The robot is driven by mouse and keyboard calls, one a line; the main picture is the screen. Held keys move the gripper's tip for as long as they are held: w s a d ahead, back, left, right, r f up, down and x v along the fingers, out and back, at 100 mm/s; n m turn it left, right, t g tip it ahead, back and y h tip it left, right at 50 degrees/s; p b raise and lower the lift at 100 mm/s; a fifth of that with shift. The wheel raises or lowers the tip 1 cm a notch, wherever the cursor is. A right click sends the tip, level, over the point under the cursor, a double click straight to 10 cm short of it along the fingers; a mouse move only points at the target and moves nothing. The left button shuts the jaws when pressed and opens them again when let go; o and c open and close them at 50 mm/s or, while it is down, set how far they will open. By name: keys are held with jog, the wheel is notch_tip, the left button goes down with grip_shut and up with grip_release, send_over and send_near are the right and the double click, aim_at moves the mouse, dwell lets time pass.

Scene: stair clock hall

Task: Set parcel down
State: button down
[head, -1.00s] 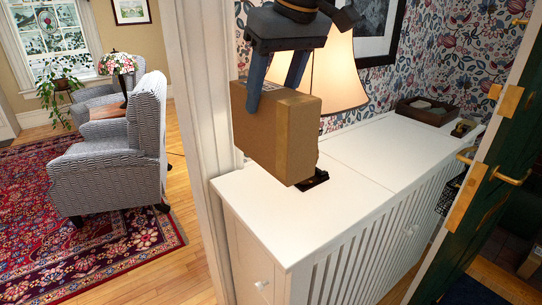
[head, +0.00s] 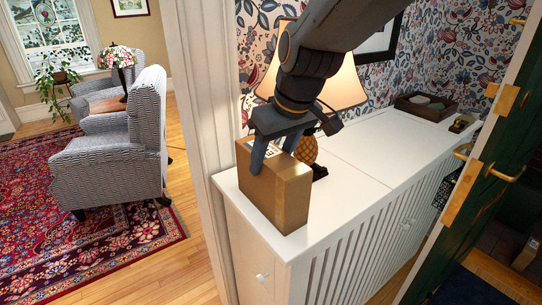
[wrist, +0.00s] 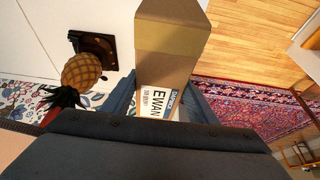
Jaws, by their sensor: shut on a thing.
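The parcel (head: 275,192) is a brown cardboard box with a tape strip. It is at the left end of the white cabinet top (head: 335,180), upright, its base at or just above the surface; I cannot tell if it touches. My gripper (head: 272,155) comes from above and is shut on the parcel's upper part. In the wrist view the parcel (wrist: 170,50) stands between my fingers, with a white printed label (wrist: 158,102) near the gripper.
A pineapple-shaped lamp (head: 305,150) stands close behind the parcel. A brown tray (head: 426,108) is at the cabinet's far end. The cabinet top's middle is clear. A door post (head: 200,120) rises at left, and a green door (head: 480,170) stands at right.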

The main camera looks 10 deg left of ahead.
jog(key=shift+f, duration=0.1)
jog(key=c, duration=0.7)
grip_release()
